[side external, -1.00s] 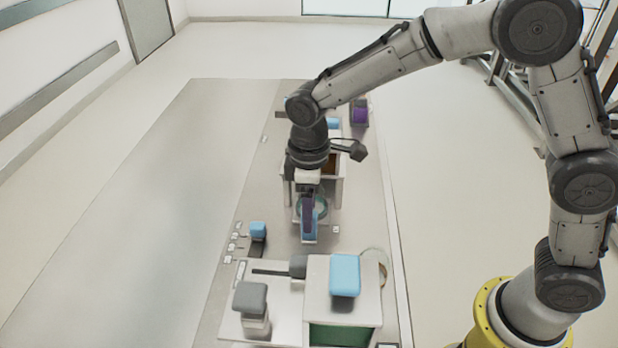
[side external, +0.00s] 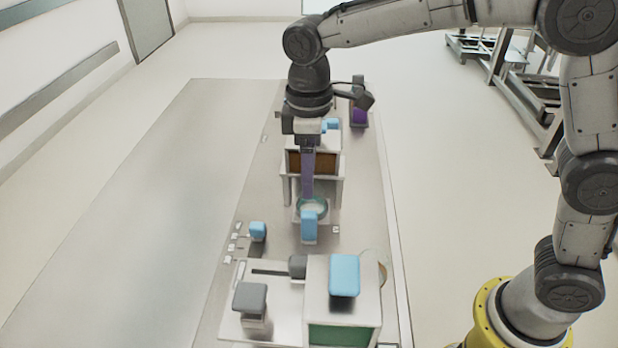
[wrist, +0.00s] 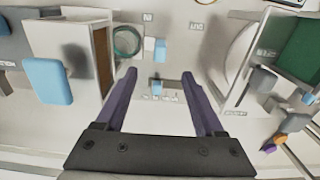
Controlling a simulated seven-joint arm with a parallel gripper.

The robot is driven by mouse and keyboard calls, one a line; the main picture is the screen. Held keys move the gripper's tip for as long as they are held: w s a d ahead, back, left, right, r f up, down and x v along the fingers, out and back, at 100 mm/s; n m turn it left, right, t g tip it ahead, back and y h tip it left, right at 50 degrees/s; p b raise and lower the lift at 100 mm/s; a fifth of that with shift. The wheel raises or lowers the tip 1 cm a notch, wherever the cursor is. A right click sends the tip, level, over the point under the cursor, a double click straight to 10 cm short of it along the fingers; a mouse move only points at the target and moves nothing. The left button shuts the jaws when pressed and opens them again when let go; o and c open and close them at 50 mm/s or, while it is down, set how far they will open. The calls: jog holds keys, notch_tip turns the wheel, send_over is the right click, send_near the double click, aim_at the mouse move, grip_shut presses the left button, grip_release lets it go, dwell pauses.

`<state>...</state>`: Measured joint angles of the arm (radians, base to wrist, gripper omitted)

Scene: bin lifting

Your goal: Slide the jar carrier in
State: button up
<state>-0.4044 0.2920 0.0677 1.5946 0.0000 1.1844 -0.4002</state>
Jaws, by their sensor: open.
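The jar carrier (side external: 311,219) is a small pale tray with a round teal-rimmed jar or ring (side external: 322,204) and a blue handle block (side external: 309,226) at its near end. It sits low at the front of a white housing (side external: 330,142) with a brown opening. The ring (wrist: 128,42) and blue handle (wrist: 155,48) also show in the wrist view, beyond my fingertips. My gripper (side external: 308,194) points down above the carrier, its purple fingers overlapping the ring's far side in the picture.
A white box with a green front and blue block on top (side external: 345,276) stands nearer the camera, beside a grey-capped post (side external: 250,300). A small blue block (side external: 258,231) is at left. A purple item (side external: 360,114) stands at the back.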

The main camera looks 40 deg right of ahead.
aim_at(309, 220)
jog(key=n, duration=0.3)
jog(key=d+n+t+h, duration=0.1)
jog(key=n, duration=0.3)
jog(key=f+n+h, duration=0.1)
jog(key=n, duration=0.3)
jog(key=shift+d+f+t, duration=0.1)
jog(key=shift+d+t, duration=0.05)
jog(key=shift+t, duration=0.15)
jog(key=s+a+n+t+h, duration=0.1)
jog(key=s+a+n+t, duration=0.2)
jog(key=n, duration=0.4)
jog(key=shift+g, duration=0.7)
jog(key=x, duration=0.9)
jog(key=a+x, duration=0.1)
jog(key=x, duration=0.3)
jog(key=shift+w+d+f, duration=0.15)
jog(key=shift+w+f, duration=0.05)
jog(key=shift+f, duration=0.15)
grip_shut()
